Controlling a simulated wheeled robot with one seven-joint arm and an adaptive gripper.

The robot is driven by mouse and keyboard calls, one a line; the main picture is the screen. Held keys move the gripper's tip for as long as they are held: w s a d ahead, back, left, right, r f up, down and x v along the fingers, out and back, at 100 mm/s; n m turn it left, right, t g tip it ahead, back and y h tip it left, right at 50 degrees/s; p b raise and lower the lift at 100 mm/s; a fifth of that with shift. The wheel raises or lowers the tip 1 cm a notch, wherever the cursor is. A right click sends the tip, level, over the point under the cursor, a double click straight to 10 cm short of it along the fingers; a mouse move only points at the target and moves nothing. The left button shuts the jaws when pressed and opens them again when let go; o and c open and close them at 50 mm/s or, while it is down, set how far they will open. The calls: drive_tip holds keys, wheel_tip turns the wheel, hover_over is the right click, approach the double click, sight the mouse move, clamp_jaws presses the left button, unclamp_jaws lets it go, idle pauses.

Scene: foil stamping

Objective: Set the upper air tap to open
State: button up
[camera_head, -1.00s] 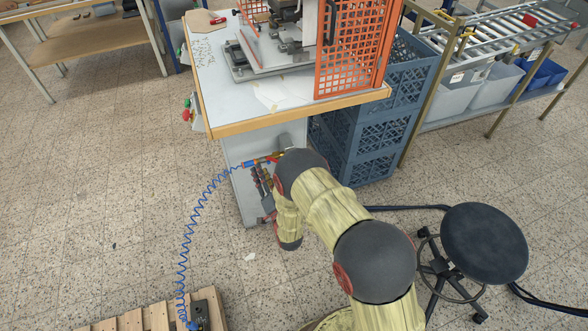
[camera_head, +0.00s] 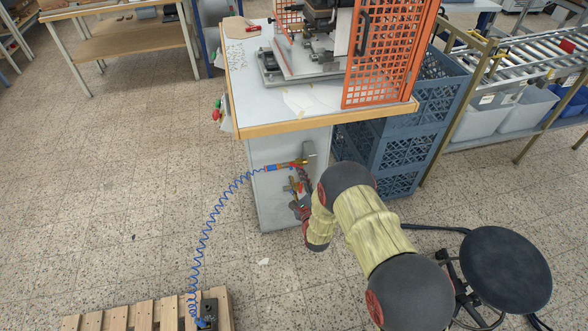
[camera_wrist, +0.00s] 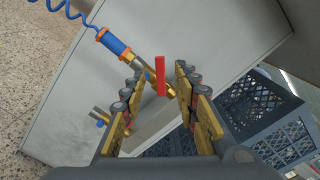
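The upper air tap shows a red lever (camera_wrist: 161,76) on a brass body, joined to a blue and orange hose coupling (camera_wrist: 112,41). In the wrist view the lever stands upright, at an angle to the slanting brass pipe. My gripper (camera_wrist: 159,82) is open, with one finger on each side of the lever and visible gaps between. A lower brass fitting (camera_wrist: 98,113) is partly hidden behind the left finger.
A coiled blue hose (camera_head: 205,222) runs from the coupling to a pallet (camera_head: 148,312). The worktop (camera_head: 272,117) overhangs the taps. Blue crates (camera_head: 395,150) stand to the right, and a black stool (camera_head: 505,268) stands near my arm. The floor to the left is clear.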

sight(293, 165)
drive_tip(key=b+x, duration=0.1)
drive_tip(key=x, duration=0.5)
drive_tip(key=shift+b, duration=0.4)
drive_tip(key=shift+c, duration=1.2)
drive_tip(key=shift+s, duration=0.1)
clamp_jaws()
drive_tip(key=shift+f, duration=0.1)
